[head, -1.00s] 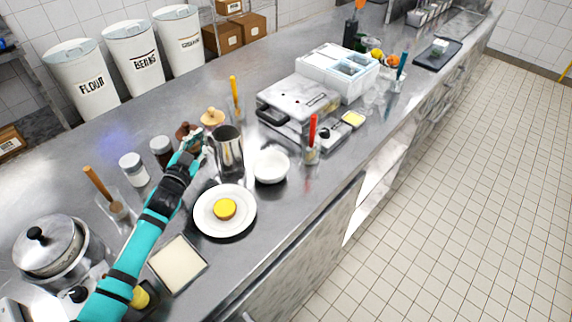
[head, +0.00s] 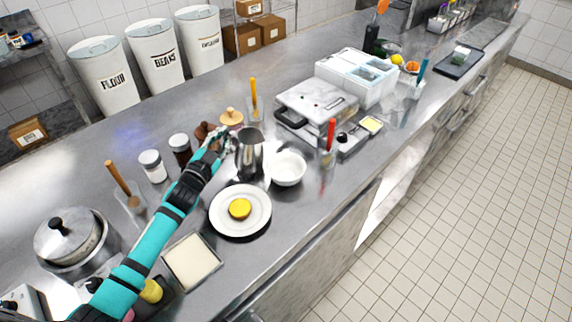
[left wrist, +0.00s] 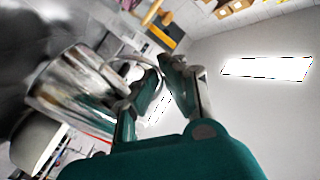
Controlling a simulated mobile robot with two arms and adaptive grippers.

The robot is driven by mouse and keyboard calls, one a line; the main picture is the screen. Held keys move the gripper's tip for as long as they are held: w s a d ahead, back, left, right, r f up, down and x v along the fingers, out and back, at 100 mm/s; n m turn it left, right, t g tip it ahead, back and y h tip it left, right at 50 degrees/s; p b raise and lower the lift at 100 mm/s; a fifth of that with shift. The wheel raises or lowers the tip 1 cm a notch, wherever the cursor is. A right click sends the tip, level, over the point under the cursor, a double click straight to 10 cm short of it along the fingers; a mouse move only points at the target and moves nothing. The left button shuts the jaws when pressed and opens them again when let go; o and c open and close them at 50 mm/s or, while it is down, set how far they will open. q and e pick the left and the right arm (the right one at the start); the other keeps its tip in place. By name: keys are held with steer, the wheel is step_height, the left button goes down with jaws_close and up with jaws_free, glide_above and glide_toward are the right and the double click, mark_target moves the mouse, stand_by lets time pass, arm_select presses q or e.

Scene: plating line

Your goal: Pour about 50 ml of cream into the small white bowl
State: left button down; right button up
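The small white bowl (head: 288,168) stands on the steel counter, just right of a shiny metal pitcher (head: 249,158). The bowl looks empty. The pitcher looks upright; its contents cannot be seen. My left gripper (head: 222,139) is at the pitcher's handle, on the side away from the bowl. In the left wrist view the gripper (left wrist: 158,75) has its fingers drawn close together about the handle, and the pitcher's body (left wrist: 85,92) fills the left. A white rim, likely the bowl (left wrist: 38,145), shows below it. My right gripper is not in view.
A white plate (head: 226,223) with a yellow round item (head: 240,209) is in front of the pitcher. A glass holder with a red-handled tool (head: 331,134) stands right of the bowl. Jars (head: 152,165) and a wooden-topped item (head: 232,117) stand close behind my arm.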

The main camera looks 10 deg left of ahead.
arm_select(q)
steer(key=d+r+m+p, duration=0.1)
steer(key=r, duration=0.1)
steer(key=d+r+m, duration=0.1)
steer(key=r, duration=0.1)
steer(key=d+r+m+p, duration=0.1)
steer(key=r+m, duration=0.1)
steer(key=shift+s+d+p, duration=0.3)
steer(key=shift+d, duration=0.05)
steer(key=d+m, duration=0.2)
steer(key=d+r+m, duration=0.1)
steer(key=d+m, duration=0.1)
steer(key=m, duration=0.1)
steer(key=s+d+r+m, duration=0.1)
steer(key=d+m, duration=0.1)
steer(key=m, duration=0.1)
steer(key=shift+d+h, duration=0.3)
steer(key=shift+d, duration=0.05)
